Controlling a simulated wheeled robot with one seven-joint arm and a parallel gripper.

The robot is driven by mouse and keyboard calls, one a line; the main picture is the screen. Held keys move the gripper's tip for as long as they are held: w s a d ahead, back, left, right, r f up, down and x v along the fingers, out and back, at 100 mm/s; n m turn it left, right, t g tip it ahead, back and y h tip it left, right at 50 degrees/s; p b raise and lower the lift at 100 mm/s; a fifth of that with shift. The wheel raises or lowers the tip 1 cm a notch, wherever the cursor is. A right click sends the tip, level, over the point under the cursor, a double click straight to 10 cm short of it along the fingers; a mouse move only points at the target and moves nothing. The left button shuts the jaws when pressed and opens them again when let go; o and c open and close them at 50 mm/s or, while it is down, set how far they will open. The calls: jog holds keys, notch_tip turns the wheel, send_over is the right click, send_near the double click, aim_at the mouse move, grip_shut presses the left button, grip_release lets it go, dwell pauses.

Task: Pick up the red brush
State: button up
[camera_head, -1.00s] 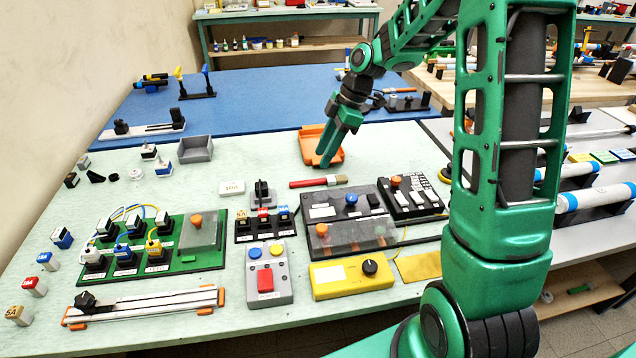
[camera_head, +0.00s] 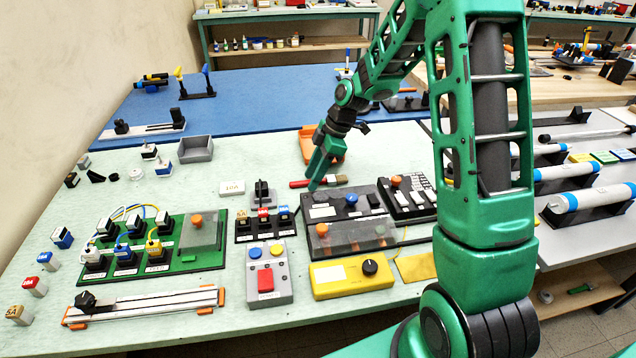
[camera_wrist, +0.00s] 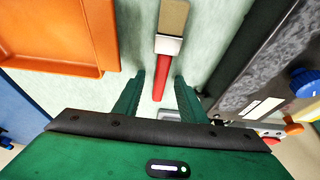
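The red brush (camera_head: 335,181) lies flat on the pale green table, with a red handle to the left and a tan bristle end to the right. My gripper (camera_head: 314,185) is over the handle in the head view and hides part of it. In the wrist view the brush (camera_wrist: 162,75) shows its red handle, silver ferrule and tan bristles. The handle end lies between the two fingers of my gripper (camera_wrist: 159,88), which are apart with a gap on both sides. Whether the fingertips reach down to table height is hard to tell.
An orange tray (camera_wrist: 60,68) is beside the brush, partly hidden behind my gripper in the head view. A dark panel with a blue knob (camera_head: 351,200) lies close on the other side. A white block (camera_head: 232,188) and a small black switch unit (camera_head: 262,192) stand left of the brush.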

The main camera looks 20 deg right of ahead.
jog(key=shift+c, duration=0.7)
grip_shut()
jog(key=shift+r, duration=0.1)
jog(key=shift+r, duration=0.45)
jog(key=r, duration=0.3)
jog(key=shift+s+a+r, duration=0.15)
jog(key=shift+a+r, duration=0.15)
jog(key=s+a+r, duration=0.6)
jog(key=a, duration=0.3)
jog(key=shift+s+r, duration=0.15)
jog(key=shift+r, duration=0.05)
